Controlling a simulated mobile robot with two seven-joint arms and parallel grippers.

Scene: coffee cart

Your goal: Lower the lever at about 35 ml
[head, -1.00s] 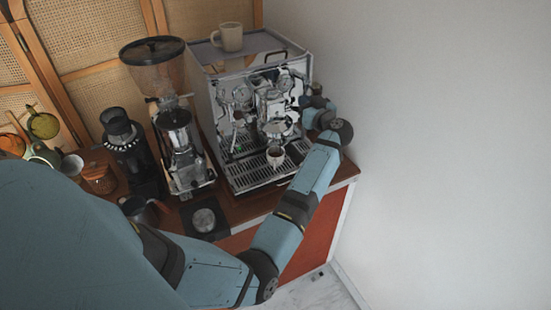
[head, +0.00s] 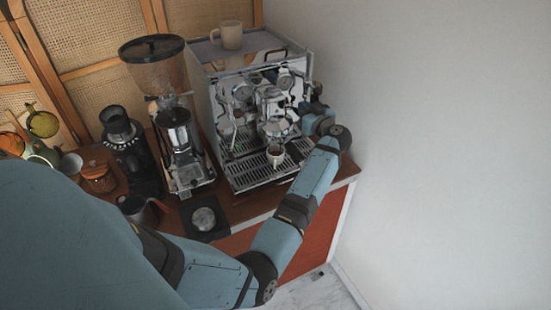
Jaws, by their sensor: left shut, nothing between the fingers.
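The chrome espresso machine (head: 229,102) stands at the back right of the cart. A small cup (head: 275,155) stands on its drip tray (head: 250,178), below the group head (head: 270,101). My left arm reaches across the front to the machine's right side. My left gripper (head: 306,105) is there, shut and empty, beside the group. The lever is too small and too covered by the gripper to make out, so I cannot tell its position or whether the gripper touches it. The liquid level in the cup cannot be read. My right gripper is not in view.
A grinder with a dark hopper (head: 154,66) stands left of the machine, with a smaller black grinder (head: 128,140) beside it. A beige mug (head: 229,35) sits on top of the machine. A white wall (head: 440,150) is close on the right.

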